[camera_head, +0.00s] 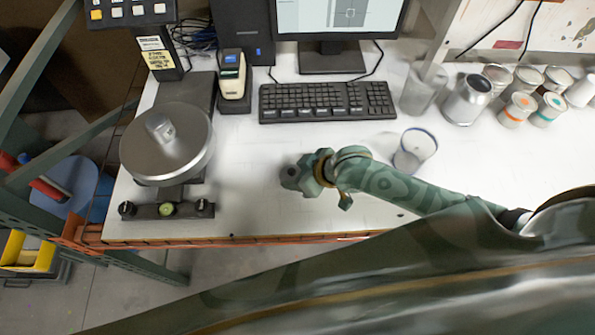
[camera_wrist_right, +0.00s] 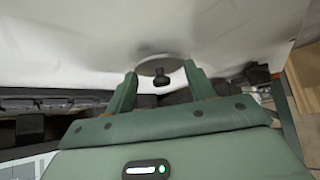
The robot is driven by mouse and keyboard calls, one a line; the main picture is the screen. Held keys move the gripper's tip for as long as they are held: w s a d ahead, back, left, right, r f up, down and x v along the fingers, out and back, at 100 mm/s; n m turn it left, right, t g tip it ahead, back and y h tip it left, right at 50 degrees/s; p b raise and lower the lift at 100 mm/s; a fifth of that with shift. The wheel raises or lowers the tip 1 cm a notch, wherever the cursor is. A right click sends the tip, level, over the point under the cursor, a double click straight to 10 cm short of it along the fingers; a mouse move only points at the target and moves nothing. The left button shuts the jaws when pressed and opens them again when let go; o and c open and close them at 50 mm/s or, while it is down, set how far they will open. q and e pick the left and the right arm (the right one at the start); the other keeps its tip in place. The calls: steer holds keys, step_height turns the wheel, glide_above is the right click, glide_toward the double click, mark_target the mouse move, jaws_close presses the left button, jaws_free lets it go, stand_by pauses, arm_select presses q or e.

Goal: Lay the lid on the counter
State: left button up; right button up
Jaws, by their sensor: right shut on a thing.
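The lid (camera_wrist_right: 155,66) is a small grey disc with a dark knob (camera_wrist_right: 162,79). It sits between the two fingers of my right gripper (camera_wrist_right: 160,82) in the wrist view. In the head view my right gripper (camera_head: 303,177) comes in from the right and is low over the white counter (camera_head: 255,200), in front of the keyboard. A small dark grey shape at its tip is the held lid (camera_head: 289,178), partly hidden by the fingers. I cannot tell whether the lid touches the counter. My left gripper is not in view.
A scale with a round metal pan (camera_head: 140,165) stands at the left. A blue-rimmed clear cup (camera_head: 415,150) stands just behind my right arm. The keyboard (camera_head: 325,102) is behind. Several pots and a metal canister (camera_head: 467,100) are at the back right. The counter between scale and gripper is clear.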

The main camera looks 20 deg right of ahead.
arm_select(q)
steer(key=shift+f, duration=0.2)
arm_select(e)
steer(key=shift+f, duration=0.55)
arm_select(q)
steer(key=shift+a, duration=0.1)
arm_select(e)
steer(key=o, duration=1.1)
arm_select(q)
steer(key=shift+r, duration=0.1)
arm_select(e)
steer(key=shift+o, duration=0.2)
steer(key=shift+r, duration=0.1)
